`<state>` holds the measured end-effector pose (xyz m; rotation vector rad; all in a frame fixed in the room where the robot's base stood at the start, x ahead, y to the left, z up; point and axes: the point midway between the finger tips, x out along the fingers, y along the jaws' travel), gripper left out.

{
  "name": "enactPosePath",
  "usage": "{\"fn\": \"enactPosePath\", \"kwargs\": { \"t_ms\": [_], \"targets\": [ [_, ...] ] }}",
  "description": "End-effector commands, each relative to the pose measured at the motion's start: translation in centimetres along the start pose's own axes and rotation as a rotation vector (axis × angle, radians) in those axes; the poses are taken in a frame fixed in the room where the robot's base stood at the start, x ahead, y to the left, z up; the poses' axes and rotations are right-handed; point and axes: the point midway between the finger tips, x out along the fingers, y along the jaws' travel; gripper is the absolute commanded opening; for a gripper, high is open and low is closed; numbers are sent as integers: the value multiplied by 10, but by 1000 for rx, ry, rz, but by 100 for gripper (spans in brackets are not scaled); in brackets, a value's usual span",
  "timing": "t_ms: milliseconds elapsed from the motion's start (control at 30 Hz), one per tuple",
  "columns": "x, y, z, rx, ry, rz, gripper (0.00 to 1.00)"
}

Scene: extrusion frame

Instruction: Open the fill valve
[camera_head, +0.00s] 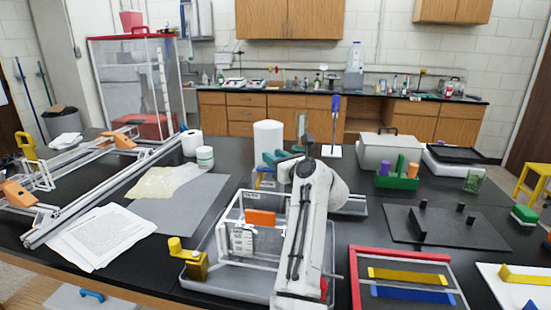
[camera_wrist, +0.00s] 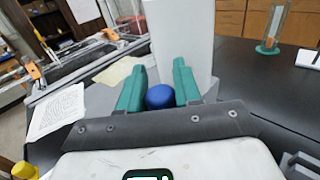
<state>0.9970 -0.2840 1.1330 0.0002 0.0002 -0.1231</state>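My gripper (camera_head: 283,155) has two green fingers, which show apart in the wrist view (camera_wrist: 160,82). A round blue knob (camera_wrist: 160,96) shows between them; I cannot tell whether the fingers touch it. A tall white cylinder (camera_head: 268,138) stands just behind the fingers and also shows in the wrist view (camera_wrist: 180,40). My white arm hides part of the area below the gripper. No label shows which part is the fill valve.
A clear-walled frame with an orange block (camera_head: 261,217) stands on the tray. Papers (camera_head: 103,236) and a long extrusion frame (camera_head: 100,197) lie to the left. A green holder (camera_head: 398,178) and a black plate (camera_head: 470,232) lie to the right.

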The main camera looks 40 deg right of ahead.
Motion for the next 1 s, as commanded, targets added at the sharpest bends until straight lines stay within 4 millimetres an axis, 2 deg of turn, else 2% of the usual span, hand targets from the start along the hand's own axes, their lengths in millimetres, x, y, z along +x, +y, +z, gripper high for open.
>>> {"fn": "enactPosePath", "kwargs": {
  "t_ms": [33,300,667,1000],
  "targets": [
    [0,0,0,0,0,0,28],
    [0,0,0,0,0,0,3],
    [-2,4,3,1,1,-64,3],
    [-9,14,5,6,1,-319,3]
  ]
}}
